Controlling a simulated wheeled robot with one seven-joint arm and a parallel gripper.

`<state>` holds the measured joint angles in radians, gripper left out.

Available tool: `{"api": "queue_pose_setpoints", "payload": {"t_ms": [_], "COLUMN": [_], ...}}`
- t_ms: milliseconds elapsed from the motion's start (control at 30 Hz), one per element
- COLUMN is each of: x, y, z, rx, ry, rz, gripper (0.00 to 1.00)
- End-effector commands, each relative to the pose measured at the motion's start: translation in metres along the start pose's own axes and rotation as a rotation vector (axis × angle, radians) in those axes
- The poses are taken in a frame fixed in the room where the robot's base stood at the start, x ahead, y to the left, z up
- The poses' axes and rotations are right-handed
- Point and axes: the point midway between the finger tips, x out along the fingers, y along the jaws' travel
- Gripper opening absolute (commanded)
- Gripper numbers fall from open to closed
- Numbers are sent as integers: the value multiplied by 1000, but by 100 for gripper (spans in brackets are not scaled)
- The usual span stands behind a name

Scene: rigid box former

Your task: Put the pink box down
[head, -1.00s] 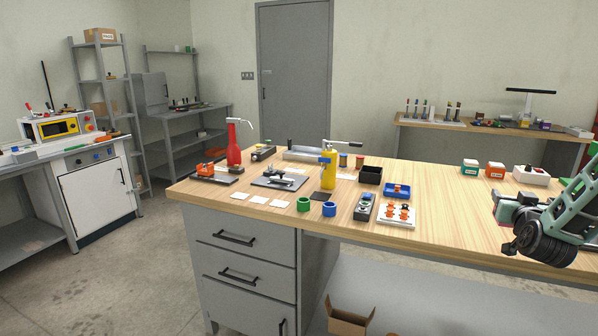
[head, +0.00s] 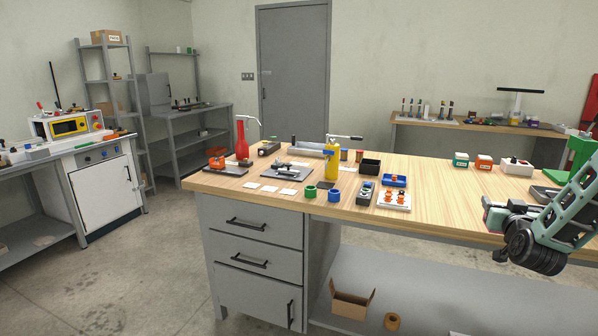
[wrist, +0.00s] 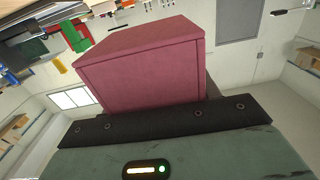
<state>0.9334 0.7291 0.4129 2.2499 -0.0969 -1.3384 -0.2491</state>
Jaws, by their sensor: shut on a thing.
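The pink box (wrist: 150,68) fills the middle of the wrist view, held against the dark edge of my gripper (wrist: 165,118). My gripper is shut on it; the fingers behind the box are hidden. In the head view, my gripper (head: 500,222) is at the right, in front of the workbench's front edge.
The wooden workbench (head: 450,205) has clear top left of my gripper. A green machine (head: 581,160) is at the far right. An open cardboard box (head: 352,303) lies below.

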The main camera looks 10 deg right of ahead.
Motion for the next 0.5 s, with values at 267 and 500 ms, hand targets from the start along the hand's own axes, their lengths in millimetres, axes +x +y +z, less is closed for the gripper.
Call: {"api": "queue_pose_setpoints", "payload": {"t_ms": [267,500], "x": [-7,-24], "y": [-14,-38], "z": [34,81], "rx": [3,5], "ry": [-3,-6], "rz": [-55,-141], "gripper": [30,30]}}
